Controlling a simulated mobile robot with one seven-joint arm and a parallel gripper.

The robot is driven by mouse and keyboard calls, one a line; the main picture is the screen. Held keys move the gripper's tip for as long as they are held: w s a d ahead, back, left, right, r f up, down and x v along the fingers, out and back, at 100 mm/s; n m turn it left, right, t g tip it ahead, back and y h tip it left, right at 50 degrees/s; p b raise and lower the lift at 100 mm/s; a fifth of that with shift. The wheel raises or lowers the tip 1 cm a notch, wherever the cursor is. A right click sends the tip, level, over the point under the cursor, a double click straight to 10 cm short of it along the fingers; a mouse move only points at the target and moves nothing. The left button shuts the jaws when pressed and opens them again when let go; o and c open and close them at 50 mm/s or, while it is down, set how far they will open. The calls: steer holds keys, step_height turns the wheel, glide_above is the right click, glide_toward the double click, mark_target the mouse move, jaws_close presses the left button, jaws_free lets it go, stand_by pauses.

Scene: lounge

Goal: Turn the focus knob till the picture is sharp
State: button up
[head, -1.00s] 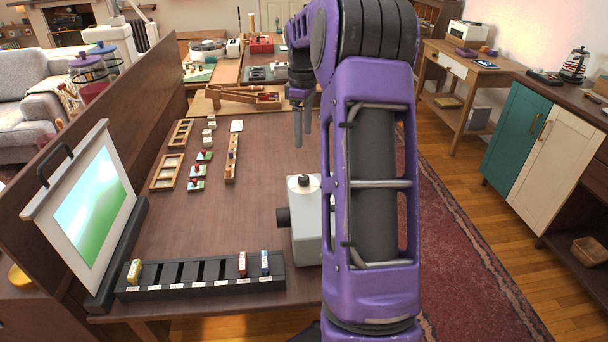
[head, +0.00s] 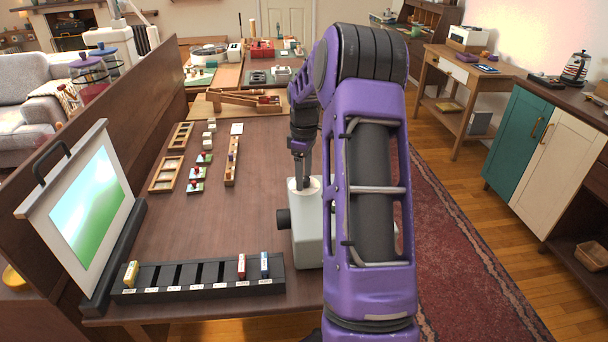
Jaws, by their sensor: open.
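The projector (head: 308,238) is a pale grey box on the table, its dark lens (head: 283,218) facing left toward the screen. The screen (head: 92,205) stands at the left and shows a soft, blurred picture of green below and pale blue and white above. My gripper (head: 303,186) points down at the round light plate on top of the projector. It is open, with its fingers at the dark focus knob there. The fingers hide the knob, and I cannot tell whether they touch it. My arm covers the projector's right side.
A black slotted rack (head: 200,276) with several small labelled slides lies in front of the projector. Wooden trays (head: 167,174) and small blocks lie farther back. A wooden partition (head: 150,120) runs along the left. The table's middle (head: 225,222) is clear.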

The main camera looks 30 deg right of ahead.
jaws_close()
steer(key=shift+r, duration=0.1)
stand_by(0.3)
steer(key=m+p, duration=0.1)
steer(key=m, duration=0.2)
steer(key=shift+m+p, duration=0.95)
steer(key=shift+m, duration=1.75)
jaws_free()
